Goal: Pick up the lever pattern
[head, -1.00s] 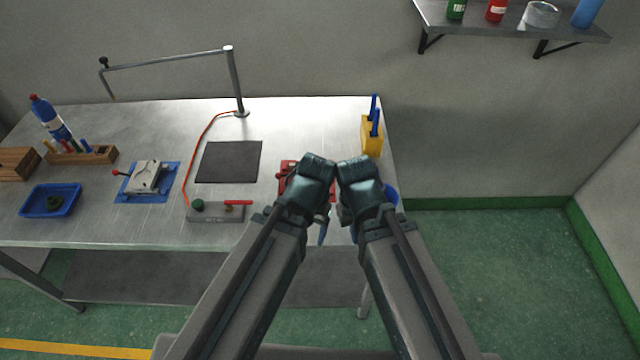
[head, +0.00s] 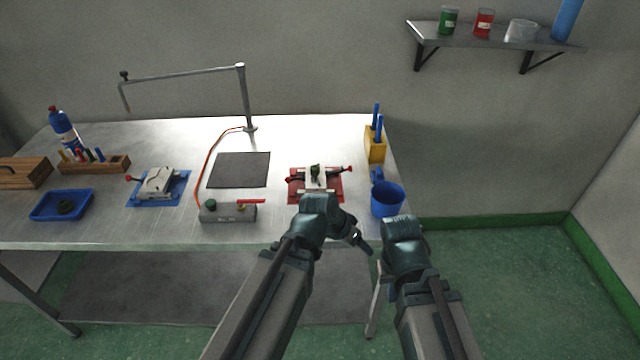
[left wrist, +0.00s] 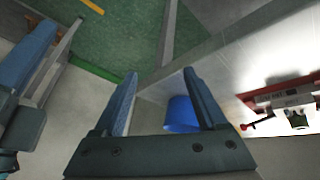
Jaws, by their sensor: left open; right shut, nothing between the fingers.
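A small dark green piece, which looks like the lever pattern (head: 315,172), sits on a pale mould block on a red plate (head: 334,194) at the right of the bench. It also shows at the right edge of the left wrist view (left wrist: 298,121). My left gripper (head: 358,240) is at the bench's front edge, on the near side of the red plate and apart from the pattern. In the left wrist view its two fingers (left wrist: 157,82) are spread and empty. My right gripper (head: 402,247) is off the bench's front right corner, its fingertips largely hidden in the head view.
A blue cup (head: 388,199) stands right of the red plate, with a yellow holder (head: 375,146) behind it. A grey box with a red lever (head: 228,213), a dark mat (head: 240,170) and a blue plate (head: 176,190) lie left. A blue tray (head: 48,207) holds another dark green piece.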

